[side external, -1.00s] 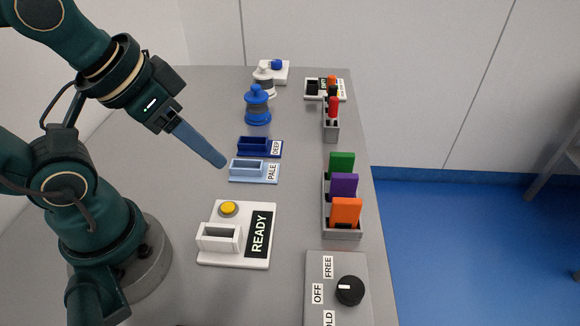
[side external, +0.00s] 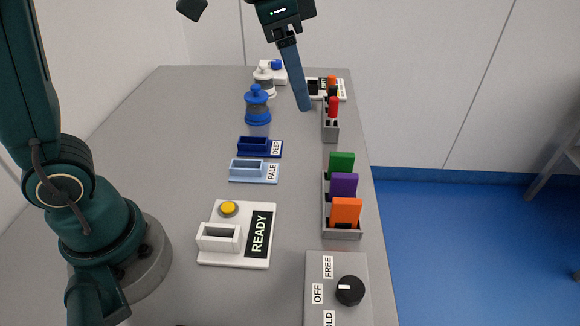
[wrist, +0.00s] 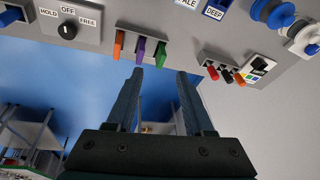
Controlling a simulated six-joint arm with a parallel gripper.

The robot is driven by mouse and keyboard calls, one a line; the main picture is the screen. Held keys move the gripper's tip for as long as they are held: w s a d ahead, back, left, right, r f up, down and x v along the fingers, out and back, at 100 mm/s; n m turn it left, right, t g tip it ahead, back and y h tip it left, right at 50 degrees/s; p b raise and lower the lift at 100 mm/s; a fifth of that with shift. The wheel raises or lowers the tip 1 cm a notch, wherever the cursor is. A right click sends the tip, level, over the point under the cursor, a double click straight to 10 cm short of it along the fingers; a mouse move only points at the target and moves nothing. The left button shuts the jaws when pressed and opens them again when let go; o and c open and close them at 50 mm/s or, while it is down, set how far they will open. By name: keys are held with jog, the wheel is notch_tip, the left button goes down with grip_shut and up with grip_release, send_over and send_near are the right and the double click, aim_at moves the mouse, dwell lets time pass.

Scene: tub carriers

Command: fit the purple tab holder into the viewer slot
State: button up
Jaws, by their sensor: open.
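The purple tab holder (side external: 344,186) stands upright in a grey rack (side external: 355,235) between a green one and an orange one. It also shows in the wrist view (wrist: 140,50). The viewer appears to be the white unit (side external: 238,258) with a READY label, a yellow button and an empty-looking raised slot (side external: 219,236). My gripper (side external: 305,108) is in the air beyond the rack, near the far end of the table. In the wrist view my gripper (wrist: 160,75) has its two fingers apart with nothing between them.
The green holder (side external: 341,162) and orange holder (side external: 346,212) flank the purple one closely. A knob box (side external: 338,305), pale (side external: 255,172) and deep blue (side external: 260,147) slotted trays, a blue-topped tub (side external: 257,105) and a small rack (side external: 331,132) also stand on the table.

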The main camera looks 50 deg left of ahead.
jog(key=m+g, duration=0.2)
send_near(345, 175)
jog(key=w+a, duration=0.1)
jog(key=shift+m+g, duration=0.4)
jog(key=shift+g, duration=0.4)
jog(key=f, duration=0.3)
jog(key=d+f, duration=0.1)
jog(key=f, duration=0.6)
jog(key=shift+w+d+f, duration=0.15)
jog(key=shift+f, duration=0.8)
grip_shut()
